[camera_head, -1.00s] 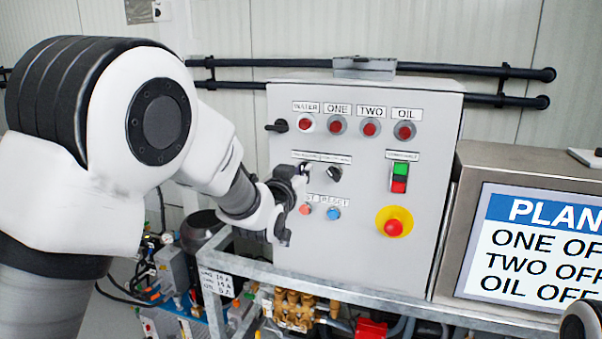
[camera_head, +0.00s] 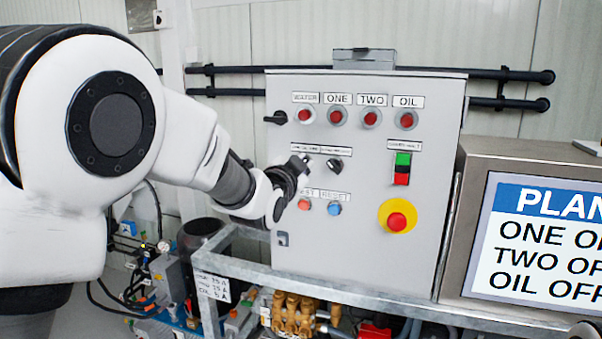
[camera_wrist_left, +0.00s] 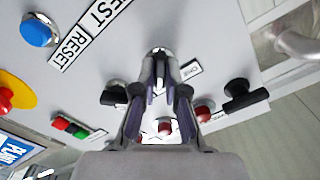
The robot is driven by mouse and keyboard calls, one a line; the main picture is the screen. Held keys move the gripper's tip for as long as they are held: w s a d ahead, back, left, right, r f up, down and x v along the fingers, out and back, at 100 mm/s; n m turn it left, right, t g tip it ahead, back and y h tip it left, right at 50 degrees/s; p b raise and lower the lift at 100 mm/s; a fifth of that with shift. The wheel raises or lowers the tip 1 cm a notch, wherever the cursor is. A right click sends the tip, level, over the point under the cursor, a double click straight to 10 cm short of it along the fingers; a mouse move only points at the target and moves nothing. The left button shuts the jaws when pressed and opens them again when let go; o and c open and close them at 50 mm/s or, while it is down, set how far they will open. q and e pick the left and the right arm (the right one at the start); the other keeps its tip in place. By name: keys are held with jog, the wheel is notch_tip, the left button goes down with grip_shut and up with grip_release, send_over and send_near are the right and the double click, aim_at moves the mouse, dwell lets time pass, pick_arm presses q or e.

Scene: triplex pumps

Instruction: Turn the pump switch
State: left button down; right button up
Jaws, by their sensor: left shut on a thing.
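The grey control panel (camera_head: 365,230) carries two selector switches. The left pump switch (camera_head: 305,159) is mostly covered by my left gripper (camera_head: 297,168) in the head view. In the left wrist view my left gripper (camera_wrist_left: 160,82) has its fingers closed around that switch, whose chrome ring (camera_wrist_left: 158,51) shows at the fingertips. The right selector switch (camera_head: 334,165) is black and tilted, free of the gripper; it also shows in the left wrist view (camera_wrist_left: 115,94). My right gripper is not in view.
Red lamps (camera_head: 370,118) line the panel top. A red button (camera_head: 304,204) and blue button (camera_head: 334,208) sit just below the switches. A red emergency stop (camera_head: 397,221) on yellow is lower right. A black handle (camera_head: 276,118) sits upper left. A screen (camera_head: 540,240) stands right.

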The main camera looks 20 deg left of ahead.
pick_arm(q)
jog(key=shift+r+m, duration=0.1)
jog(key=shift+m, duration=0.4)
jog(key=c, duration=1.2)
grip_release()
jog(key=s, duration=0.7)
jog(key=shift+s+a, duration=0.1)
jog(key=shift+s, duration=0.05)
